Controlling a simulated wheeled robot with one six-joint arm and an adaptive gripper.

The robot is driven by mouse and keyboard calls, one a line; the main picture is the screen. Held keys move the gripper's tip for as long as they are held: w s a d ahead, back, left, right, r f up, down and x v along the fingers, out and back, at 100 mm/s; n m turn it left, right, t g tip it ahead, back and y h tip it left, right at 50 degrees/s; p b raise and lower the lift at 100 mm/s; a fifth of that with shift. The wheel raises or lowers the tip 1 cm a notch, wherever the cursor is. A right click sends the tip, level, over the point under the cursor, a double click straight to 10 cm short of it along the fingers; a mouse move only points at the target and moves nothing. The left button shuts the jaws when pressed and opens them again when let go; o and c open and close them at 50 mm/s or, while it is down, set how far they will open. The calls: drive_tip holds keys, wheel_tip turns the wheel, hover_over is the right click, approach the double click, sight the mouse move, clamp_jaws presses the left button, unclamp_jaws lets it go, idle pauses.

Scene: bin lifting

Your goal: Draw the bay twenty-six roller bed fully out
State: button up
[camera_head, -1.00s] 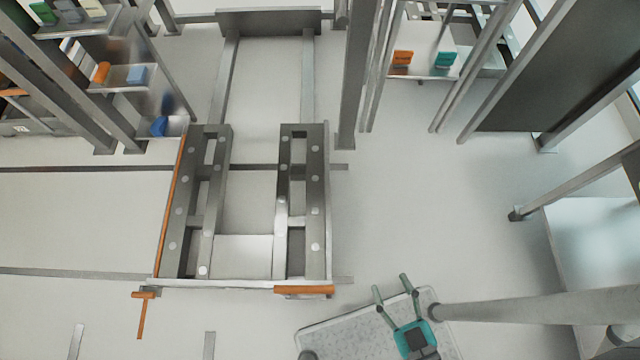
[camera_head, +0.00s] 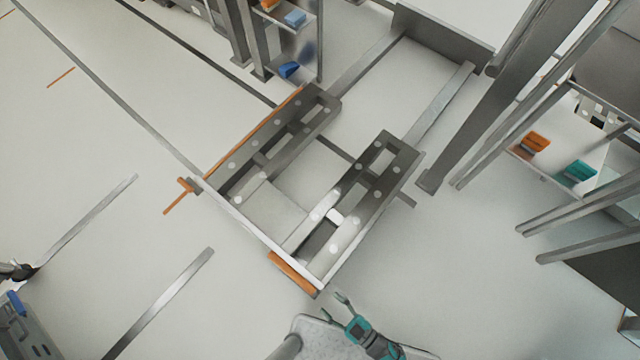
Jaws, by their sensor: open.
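The roller bed (camera_head: 245,226) is a grey metal frame with two slotted side beams carrying pale rollers. It stands out on two long rails in front of a dark back plate (camera_head: 443,37). An orange handle bar (camera_head: 295,271) sits on its front edge at the near right corner. An orange T-shaped lever (camera_head: 181,195) is at its front left corner. My gripper (camera_head: 332,305) is teal with grey fingers. It is open and empty, just below and right of the orange handle bar, and appears apart from it. I cannot read any bay number.
Shelves with orange and blue bins (camera_head: 293,19) stand behind the bed's left side. A shelf with an orange bin (camera_head: 531,145) and a teal bin (camera_head: 577,172) is at right. A grey post (camera_head: 480,100) rises right of the bed. Floor left of the bed is mostly clear, with floor strips.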

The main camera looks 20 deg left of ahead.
sight(309, 288)
drive_tip(key=shift+s+a+f+g, duration=0.15)
drive_tip(key=shift+a+g, duration=0.05)
drive_tip(key=shift+g, duration=0.2)
drive_tip(key=shift+x, duration=5.25)
clamp_jaws()
